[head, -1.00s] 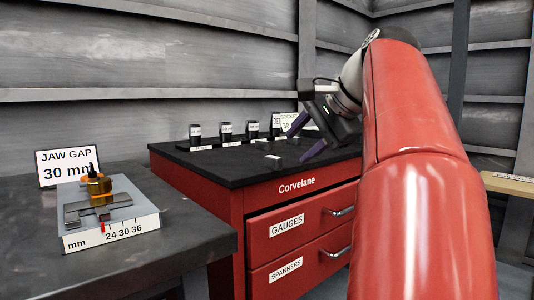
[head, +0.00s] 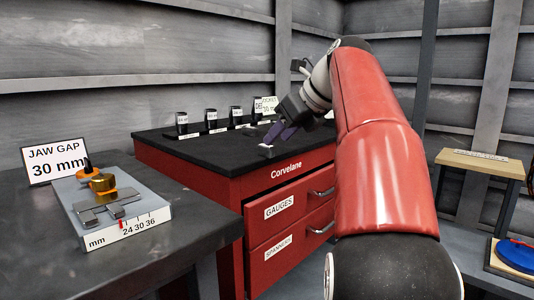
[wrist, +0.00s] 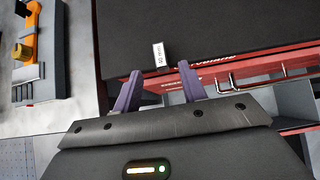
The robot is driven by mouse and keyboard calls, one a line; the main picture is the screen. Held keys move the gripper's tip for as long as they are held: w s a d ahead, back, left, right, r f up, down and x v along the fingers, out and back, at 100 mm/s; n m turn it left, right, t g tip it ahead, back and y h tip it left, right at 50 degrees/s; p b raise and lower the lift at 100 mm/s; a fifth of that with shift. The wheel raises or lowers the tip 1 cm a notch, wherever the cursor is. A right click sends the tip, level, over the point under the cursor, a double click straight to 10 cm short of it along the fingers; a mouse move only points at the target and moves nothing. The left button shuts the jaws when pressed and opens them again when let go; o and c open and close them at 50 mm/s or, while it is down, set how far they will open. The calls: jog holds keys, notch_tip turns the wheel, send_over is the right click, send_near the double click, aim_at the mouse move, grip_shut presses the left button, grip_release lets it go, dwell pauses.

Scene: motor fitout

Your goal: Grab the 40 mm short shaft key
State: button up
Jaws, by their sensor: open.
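A small piece with a white label (wrist: 160,55) lies near the front edge of the black cabinet top (wrist: 225,25). It also shows in the head view (head: 266,148). Its label ends in "mm", but the number is too small to read surely, so I cannot confirm that it is the 40 mm key. My gripper (wrist: 157,77) is open and empty, with its two purple fingers apart. In the wrist view the piece lies ahead of the gap between the fingertips. In the head view the gripper (head: 280,134) hangs just above and beside the piece.
Several black sockets with labels (head: 211,119) stand along the cabinet's back. The red Corvelane cabinet (head: 232,195) has drawers with handles. At left, a jaw gauge block (head: 150,222) and a "JAW GAP 30 mm" sign (head: 54,163) stand on a dark bench. A wooden-topped stand (head: 480,163) is at right.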

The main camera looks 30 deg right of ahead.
aim_at(266, 151)
jog(key=b+x, duration=0.1)
jog(key=x, duration=0.4)
jog(key=shift+w+r, duration=0.15)
grip_shut()
